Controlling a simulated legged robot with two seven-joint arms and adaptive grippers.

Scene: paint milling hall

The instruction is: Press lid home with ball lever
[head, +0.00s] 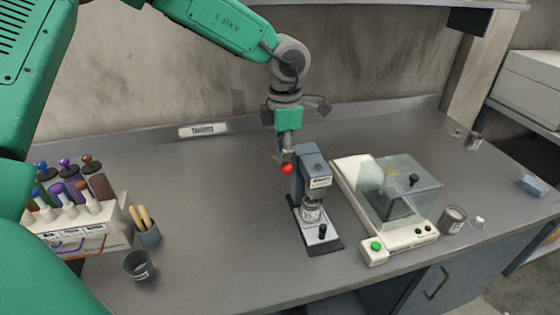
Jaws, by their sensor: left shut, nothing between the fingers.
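A small grey-blue press (312,165) stands on a dark base plate near the middle of the bench. Its lever ends in a red ball (287,169) at the left of the press head. A small metal can (311,211) sits under the press head; whether its lid is flush is too small to tell. My left gripper (285,156) points down just above the red ball, shut and empty. It is at or very near the ball; I cannot tell whether they touch. My right gripper is not in view.
A balance with a clear cover (402,190) stands close at the press's right. A jar (453,219) is beyond it. A dark cup (139,265), a holder with wooden sticks (147,232) and a bottle rack (78,238) stand left. The bench between cup and press is clear.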

